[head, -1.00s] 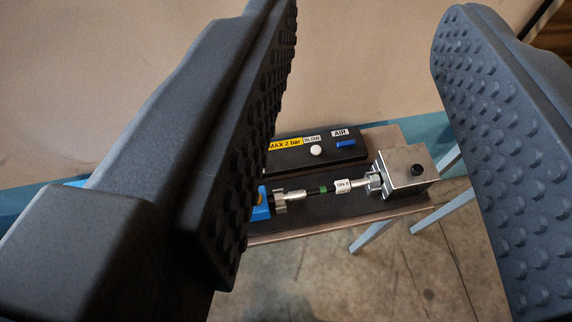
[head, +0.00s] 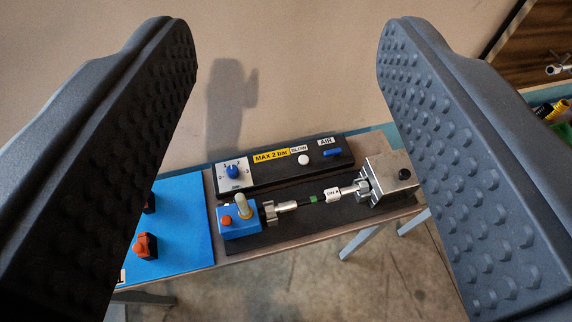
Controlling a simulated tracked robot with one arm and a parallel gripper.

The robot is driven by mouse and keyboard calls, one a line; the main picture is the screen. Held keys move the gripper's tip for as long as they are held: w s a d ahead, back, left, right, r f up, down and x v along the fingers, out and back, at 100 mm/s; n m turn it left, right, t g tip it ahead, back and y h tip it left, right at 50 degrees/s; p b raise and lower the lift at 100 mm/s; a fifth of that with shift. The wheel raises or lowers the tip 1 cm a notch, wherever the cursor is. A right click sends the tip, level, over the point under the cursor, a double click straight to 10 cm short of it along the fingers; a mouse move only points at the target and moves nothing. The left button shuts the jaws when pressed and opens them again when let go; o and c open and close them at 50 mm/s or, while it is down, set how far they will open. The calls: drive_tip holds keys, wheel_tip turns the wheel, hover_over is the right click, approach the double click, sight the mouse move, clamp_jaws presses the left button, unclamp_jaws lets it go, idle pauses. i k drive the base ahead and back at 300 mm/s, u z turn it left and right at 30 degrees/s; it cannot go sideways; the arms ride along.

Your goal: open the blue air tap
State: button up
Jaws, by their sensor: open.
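The blue air tap (head: 332,152) is a small blue lever under the AIR label, at the right end of a black panel (head: 285,168). It lies lengthwise along the panel, pointing slightly up to the right. My gripper (head: 290,50) is open and empty. Its two dark, studded fingers stand wide apart at the left and right of the picture. The tap shows between them, beyond the fingers and apart from both, nearer the right one.
On the panel are a blue regulator knob (head: 232,170) and a white BLOW button (head: 303,160). In front, a rod fixture (head: 312,199) joins a blue block (head: 240,226) and a metal block (head: 390,188). A blue mat (head: 180,215) lies left. A beige wall stands behind.

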sight(331, 153)
drive_tip(key=z, duration=1.5)
drive_tip(key=k, duration=0.7)
drive_tip(key=u, duration=1.4)
drive_tip(key=i, duration=1)
drive_tip(key=z, duration=0.05)
